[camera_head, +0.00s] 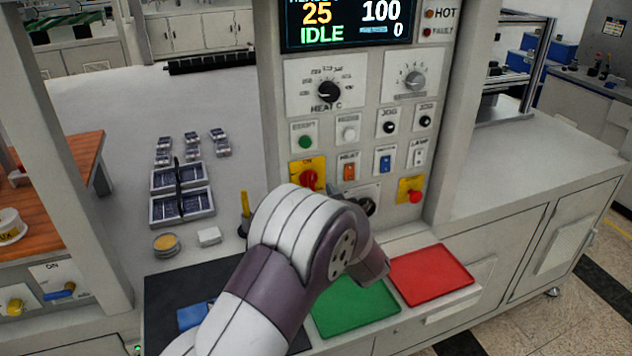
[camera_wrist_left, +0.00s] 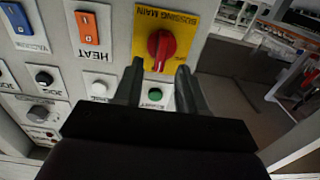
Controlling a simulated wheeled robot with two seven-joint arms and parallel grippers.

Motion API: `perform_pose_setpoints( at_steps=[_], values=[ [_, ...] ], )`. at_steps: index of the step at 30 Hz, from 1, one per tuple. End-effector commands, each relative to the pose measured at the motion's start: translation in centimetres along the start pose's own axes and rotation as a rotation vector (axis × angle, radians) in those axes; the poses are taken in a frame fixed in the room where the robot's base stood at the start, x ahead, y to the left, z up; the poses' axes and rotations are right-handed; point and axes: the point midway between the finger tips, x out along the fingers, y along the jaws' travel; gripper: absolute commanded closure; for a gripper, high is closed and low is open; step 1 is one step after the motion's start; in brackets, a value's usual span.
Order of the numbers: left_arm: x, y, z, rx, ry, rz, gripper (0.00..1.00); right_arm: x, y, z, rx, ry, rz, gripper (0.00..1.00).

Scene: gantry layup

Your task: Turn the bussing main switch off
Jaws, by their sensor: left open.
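The bussing main switch is a red rotary knob (camera_head: 309,179) on a yellow plate, low on the left of the upright control panel. An "ON" mark shows above it in the head view. The left wrist view shows the panel upside down, with the red knob (camera_wrist_left: 161,46) and the words "BUSSING MAIN" on its plate. The knob's grip ridge looks roughly upright there. In the head view my left arm's wrist hides the fingers. My right gripper is not in view.
An orange heat switch (camera_head: 349,171), a blue vacuum switch (camera_head: 385,161) and a green start button (camera_head: 305,142) sit close to the red knob. A red push button (camera_head: 415,196) is to the right. Green (camera_head: 352,308) and red (camera_head: 432,274) trays lie below.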

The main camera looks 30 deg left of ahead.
Motion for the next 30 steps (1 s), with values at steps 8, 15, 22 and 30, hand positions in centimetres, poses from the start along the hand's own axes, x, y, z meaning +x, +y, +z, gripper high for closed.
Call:
perform_pose_setpoints(
  at_steps=[8,15,22,30],
  values=[
    [3.8,0.0,0.0,0.0,-0.001,0.0,0.6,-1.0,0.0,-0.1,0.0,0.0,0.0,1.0],
    [4.0,0.0,0.1,-0.001,-0.001,0.002,0.6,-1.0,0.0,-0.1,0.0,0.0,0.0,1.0],
    [3.9,0.0,0.0,-0.001,-0.001,0.002,1.0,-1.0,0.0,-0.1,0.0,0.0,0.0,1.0],
    [3.9,0.0,0.2,-0.027,0.0,0.001,1.0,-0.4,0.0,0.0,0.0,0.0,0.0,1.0]
  ],
)
